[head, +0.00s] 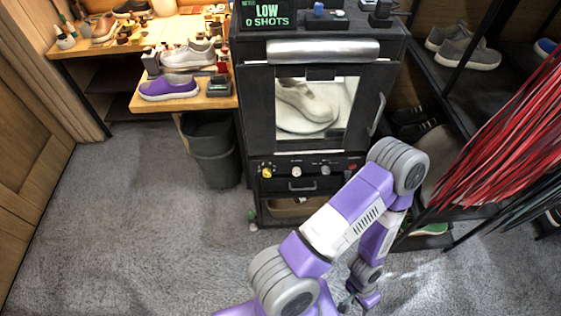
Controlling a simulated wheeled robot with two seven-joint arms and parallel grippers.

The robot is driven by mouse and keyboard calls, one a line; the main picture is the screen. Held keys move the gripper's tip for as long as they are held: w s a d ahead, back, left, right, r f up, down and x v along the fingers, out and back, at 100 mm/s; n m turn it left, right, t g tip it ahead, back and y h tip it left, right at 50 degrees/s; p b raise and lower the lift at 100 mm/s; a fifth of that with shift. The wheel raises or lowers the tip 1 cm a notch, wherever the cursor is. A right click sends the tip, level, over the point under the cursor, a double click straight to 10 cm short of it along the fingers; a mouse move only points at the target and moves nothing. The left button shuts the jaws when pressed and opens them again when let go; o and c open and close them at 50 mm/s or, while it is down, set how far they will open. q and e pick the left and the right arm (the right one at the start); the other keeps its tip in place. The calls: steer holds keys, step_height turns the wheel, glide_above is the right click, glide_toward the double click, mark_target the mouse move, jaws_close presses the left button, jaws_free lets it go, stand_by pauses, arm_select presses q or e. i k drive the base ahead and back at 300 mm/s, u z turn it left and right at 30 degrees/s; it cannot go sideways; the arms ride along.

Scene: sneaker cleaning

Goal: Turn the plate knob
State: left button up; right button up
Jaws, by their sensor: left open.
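The black cabinet machine (253,130) stands in the middle, with a row of knobs on its front panel below the window. They are a yellow knob (267,172), a white knob (297,171) and a pale knob (325,170), with a small red control (352,166) at the right end. The labels are too small to read, so I cannot tell which is the plate knob. A white shoe (303,101) sits on a round plate (297,122) behind the window. My left gripper (348,301) is low at the bottom edge, well below the knobs, open and partly hidden. My right gripper is out of view.
A wooden table (205,103) with sneakers is at left, and a dark bin (212,150) stands beside the machine. A shoe rack (490,90) and hanging red laces (500,120) are at right. The door handle (376,114) juts out. Carpet at left is clear.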

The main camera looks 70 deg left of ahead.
mark_target(296, 171)
steer(key=u, duration=2.2)
steer(key=k, duration=0.25)
steer(key=z, duration=0.8)
steer(key=i, duration=0.5)
steer(key=u, duration=1.65)
